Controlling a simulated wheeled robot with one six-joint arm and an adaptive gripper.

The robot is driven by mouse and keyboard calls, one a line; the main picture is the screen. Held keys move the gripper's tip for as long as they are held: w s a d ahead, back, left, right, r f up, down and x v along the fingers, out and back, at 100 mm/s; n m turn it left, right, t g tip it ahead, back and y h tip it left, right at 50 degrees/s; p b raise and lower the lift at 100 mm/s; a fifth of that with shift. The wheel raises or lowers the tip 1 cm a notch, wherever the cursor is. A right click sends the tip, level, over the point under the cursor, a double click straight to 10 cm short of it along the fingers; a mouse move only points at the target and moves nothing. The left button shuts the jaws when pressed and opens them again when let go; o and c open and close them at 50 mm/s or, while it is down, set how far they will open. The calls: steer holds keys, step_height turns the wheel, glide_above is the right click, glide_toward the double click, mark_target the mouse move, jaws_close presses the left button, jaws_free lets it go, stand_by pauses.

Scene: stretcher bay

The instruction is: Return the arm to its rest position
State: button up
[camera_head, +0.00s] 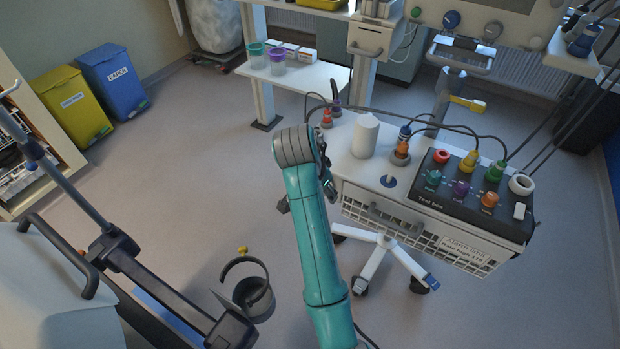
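My teal arm reaches up from the bottom middle to a grey joint cap, in front of the left end of the white trolley. My gripper (326,180) is mostly hidden behind the arm. Only dark parts of it show along the arm's right side, near the left edge of the trolley (350,168). I cannot see its fingertips or whether it holds anything.
The trolley carries a black test box (462,190) with coloured connectors, a white cylinder (365,136) and cables. Yellow (72,105) and blue (113,82) bins are behind.

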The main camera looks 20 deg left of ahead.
steer(key=shift+s+d+f, duration=0.15)
steer(key=shift+d+f, duration=0.3)
steer(key=shift+d, duration=0.1)
steer(key=s+d+f+n+t+y, duration=0.15)
steer(key=s+d+f, duration=0.25)
steer(key=d+f, duration=0.55)
steer(key=s+d+f+n+t, duration=0.15)
steer(key=s+d+f, duration=0.25)
steer(key=d+f, duration=0.55)
steer(key=s+d+f+t, duration=0.2)
steer(key=s+d+f, duration=0.1)
steer(key=s+d, duration=0.4)
steer(key=s+d+r+t+y, duration=0.1)
steer(key=s+d+r, duration=0.2)
steer(key=s, duration=0.5)
steer(key=s+d+r+t, duration=0.15)
steer(key=s+d, duration=0.25)
steer(key=s, duration=0.5)
steer(key=s+d+r+t, duration=0.1)
steer(key=s+r, duration=0.5)
steer(key=r, duration=0.2)
steer(key=s+d+r+t+h, duration=0.1)
steer(key=s+d+r+t, duration=0.1)
steer(key=s+r, duration=0.4)
step_height(320, 180, up, 3)
steer(key=shift+d+f, duration=0.2)
